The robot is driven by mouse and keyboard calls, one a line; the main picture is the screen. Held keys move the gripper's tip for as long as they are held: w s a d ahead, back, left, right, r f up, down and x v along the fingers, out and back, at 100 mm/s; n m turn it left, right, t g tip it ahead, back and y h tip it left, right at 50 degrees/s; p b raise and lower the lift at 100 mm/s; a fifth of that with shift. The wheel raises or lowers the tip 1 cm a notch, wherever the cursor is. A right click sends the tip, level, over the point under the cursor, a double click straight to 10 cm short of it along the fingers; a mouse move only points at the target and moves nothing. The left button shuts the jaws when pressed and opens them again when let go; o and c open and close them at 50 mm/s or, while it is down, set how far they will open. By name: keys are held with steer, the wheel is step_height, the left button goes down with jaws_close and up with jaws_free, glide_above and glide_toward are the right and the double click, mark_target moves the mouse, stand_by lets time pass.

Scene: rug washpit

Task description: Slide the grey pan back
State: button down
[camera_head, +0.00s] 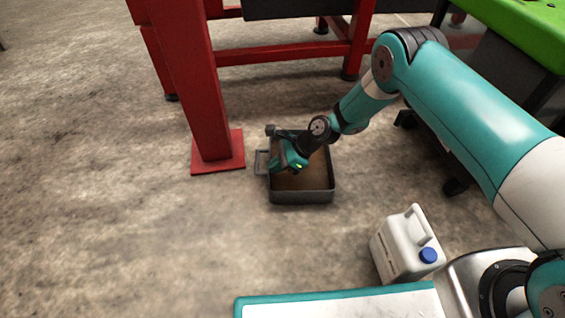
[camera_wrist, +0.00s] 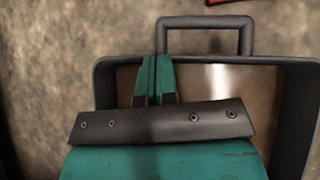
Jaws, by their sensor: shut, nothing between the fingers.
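The grey pan (camera_head: 303,196) sits on the concrete floor, just right of a red post's foot. It is a shallow rectangular tray with a brownish inside. Its loop handle (camera_head: 261,162) sticks out on the left side, towards the post; in the wrist view the handle (camera_wrist: 205,21) is at the top, beyond the pan's rim (camera_wrist: 292,125). My gripper (camera_head: 276,167) is low over the handle side of the pan. In the wrist view its fingers (camera_wrist: 154,66) are shut together and empty, near the rim left of the handle. Whether they touch the rim cannot be told.
The red post (camera_head: 200,90) with its square foot plate (camera_head: 217,152) stands close left of the pan. A white jug (camera_head: 402,247) with a blue cap stands in front right. A green-topped table (camera_head: 520,30) is at upper right. Floor at left is clear.

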mark_target(266, 173)
steer(key=shift+s+a, duration=0.2)
steer(key=shift+a, duration=1.35)
steer(key=shift+d, duration=0.1)
steer(key=shift+d, duration=0.3)
steer(key=d, duration=0.1)
steer(key=d+p, duration=0.1)
steer(key=d, duration=0.1)
steer(key=shift+w+r, duration=0.15)
steer(key=shift+w, duration=0.05)
steer(key=p+v, duration=0.6)
steer(key=v, duration=0.4)
steer(key=shift+p, duration=0.35)
steer(key=shift+d, duration=0.1)
